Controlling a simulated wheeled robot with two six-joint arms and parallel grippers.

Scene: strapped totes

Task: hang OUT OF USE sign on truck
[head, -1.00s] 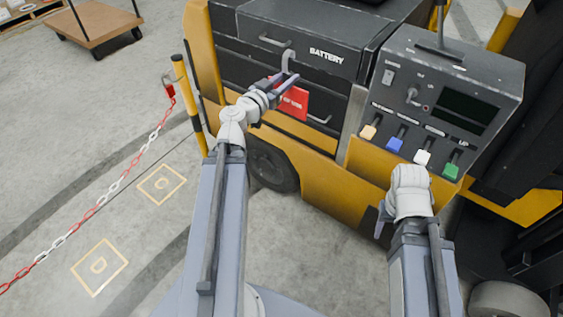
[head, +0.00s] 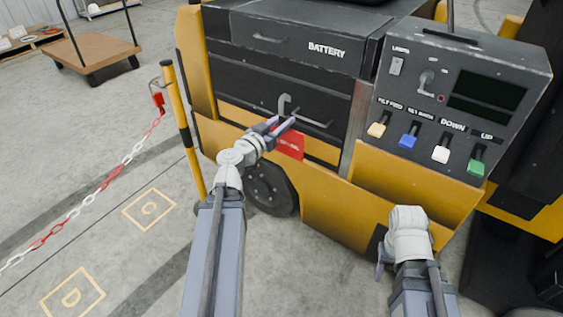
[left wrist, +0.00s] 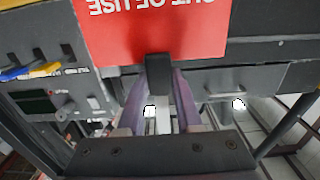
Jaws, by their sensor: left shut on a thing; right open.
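The red OUT OF USE sign (head: 290,146) hangs below my left gripper (head: 282,124) in front of the yellow and black truck (head: 340,205). A grey hook (head: 285,101) stands up above the gripper and moves with the sign. My left gripper is shut on the sign's dark grip piece (left wrist: 158,72), between purple fingers in the left wrist view. There the sign (left wrist: 150,30) shows its lettering upside down. The hook is close to the truck's lower bar handle (head: 318,123); I cannot tell whether they touch. My right gripper (head: 382,262) is open and empty, low before the truck.
A control panel (head: 455,85) with coloured switches is at the right of the truck. A yellow post (head: 184,130) with a red-white chain (head: 100,187) stands left. A flat cart (head: 95,50) is behind.

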